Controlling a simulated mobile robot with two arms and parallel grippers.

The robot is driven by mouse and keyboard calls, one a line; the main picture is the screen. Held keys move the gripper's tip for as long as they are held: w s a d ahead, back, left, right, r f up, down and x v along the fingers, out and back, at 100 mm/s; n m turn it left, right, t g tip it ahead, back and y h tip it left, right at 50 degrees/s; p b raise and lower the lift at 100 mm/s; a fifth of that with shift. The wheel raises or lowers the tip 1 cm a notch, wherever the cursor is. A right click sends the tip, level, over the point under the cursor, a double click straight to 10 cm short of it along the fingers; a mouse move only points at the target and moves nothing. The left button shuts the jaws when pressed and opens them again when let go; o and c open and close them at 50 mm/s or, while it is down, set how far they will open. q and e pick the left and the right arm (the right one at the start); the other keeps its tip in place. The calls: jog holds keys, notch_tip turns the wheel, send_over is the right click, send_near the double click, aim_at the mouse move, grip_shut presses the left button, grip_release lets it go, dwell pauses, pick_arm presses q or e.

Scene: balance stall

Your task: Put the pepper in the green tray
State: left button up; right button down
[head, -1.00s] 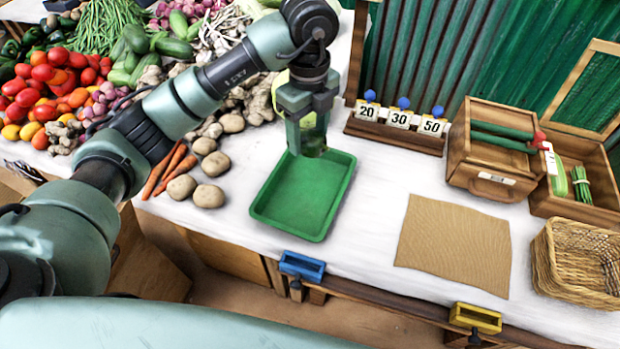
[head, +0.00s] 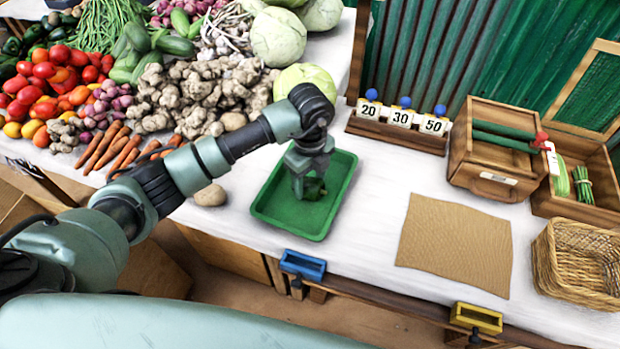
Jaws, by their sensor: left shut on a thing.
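The green tray (head: 335,200) lies on the white-covered table, left of the middle. My left gripper (head: 308,184) reaches down into the tray and is shut on a dark green pepper (head: 314,190). The pepper is low inside the tray, partly hidden by the gripper; I cannot tell whether it touches the tray floor. My right gripper is not in view.
Heaped vegetables, with tomatoes (head: 58,70), ginger (head: 180,100) and cabbages (head: 279,37), fill the table's left and back. A brown mat (head: 455,245), a wicker basket (head: 577,262), a wooden box (head: 490,160) and numbered weights (head: 401,117) stand to the right.

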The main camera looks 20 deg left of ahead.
aim_at(310, 180)
pick_arm(q)
jog(key=shift+f, duration=0.1)
jog(key=o, duration=1.4)
jog(key=shift+c, duration=0.2)
notch_tip(310, 180, up, 12)
jog(key=b, duration=0.1)
